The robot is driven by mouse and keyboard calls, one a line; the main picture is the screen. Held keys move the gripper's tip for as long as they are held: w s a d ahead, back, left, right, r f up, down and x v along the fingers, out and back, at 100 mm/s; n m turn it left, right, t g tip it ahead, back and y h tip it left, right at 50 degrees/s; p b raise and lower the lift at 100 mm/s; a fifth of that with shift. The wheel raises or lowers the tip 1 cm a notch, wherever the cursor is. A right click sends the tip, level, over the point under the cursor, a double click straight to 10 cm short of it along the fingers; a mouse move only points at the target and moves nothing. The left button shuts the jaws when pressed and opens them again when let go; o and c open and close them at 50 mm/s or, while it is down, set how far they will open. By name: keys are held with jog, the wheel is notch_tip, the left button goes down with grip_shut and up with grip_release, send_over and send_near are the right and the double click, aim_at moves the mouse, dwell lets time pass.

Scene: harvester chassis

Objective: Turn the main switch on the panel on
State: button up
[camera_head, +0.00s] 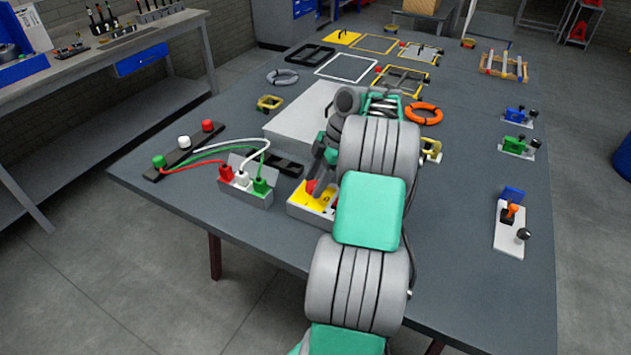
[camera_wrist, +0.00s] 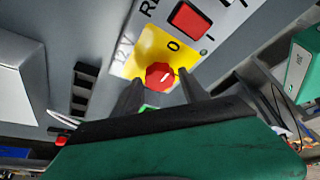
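The main switch is a round red knob (camera_wrist: 160,75) with a white mark, set on a yellow plate (camera_wrist: 150,50) in the wrist view. A black "0" is printed beside it. In the camera_head view the panel (camera_head: 297,212) is a light box with a yellow plate on top, partly hidden by my arm. My gripper (camera_wrist: 161,84) is at the knob, one dark finger on each side. Small gaps seem to show between fingers and knob, so it looks open around it. Exact contact cannot be told.
A red square button (camera_wrist: 188,20) sits near the knob on the same panel. A socket box (camera_head: 246,190) with red, white and green plugged cables stands to the left. A large grey box (camera_head: 300,110) lies behind. The table's front edge is close.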

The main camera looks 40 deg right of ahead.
grip_shut()
dwell(0.3)
jog(key=shift+m+t+b, duration=0.3)
jog(key=shift+m+b, duration=0.1)
jog(key=shift+b, duration=0.05)
jog(key=m+b, duration=0.2)
jog(key=shift+s+a+f+m+t+h, duration=0.1)
jog(key=shift+f+m+t+h, duration=0.05)
jog(key=shift+m+t+h, duration=0.2)
jog(key=m+h+b, duration=0.1)
jog(key=m+b, duration=0.1)
jog(key=m+t+h+b, duration=0.1)
jog(key=m+b, duration=0.1)
jog(key=m, duration=0.1)
jog(key=shift+a+m, duration=0.15)
jog(key=shift+m, duration=0.1)
jog(key=m+h+b, duration=0.1)
jog(key=m, duration=0.1)
jog(key=m+b, duration=0.1)
jog(key=m, duration=0.1)
jog(key=shift+a+m+t+h, duration=0.1)
jog(key=shift+m+t+h, duration=0.15)
jog(key=shift+m+h, duration=0.1)
jog(key=shift+a+r+m+h+b, duration=0.15)
jog(key=shift+m+h+b, duration=0.3)
jog(key=shift+m, duration=0.65)
jog(key=shift+d+r+m+h+b, duration=0.1)
jog(key=shift+m+h+b, duration=0.35)
jog(key=shift+m, duration=0.6)
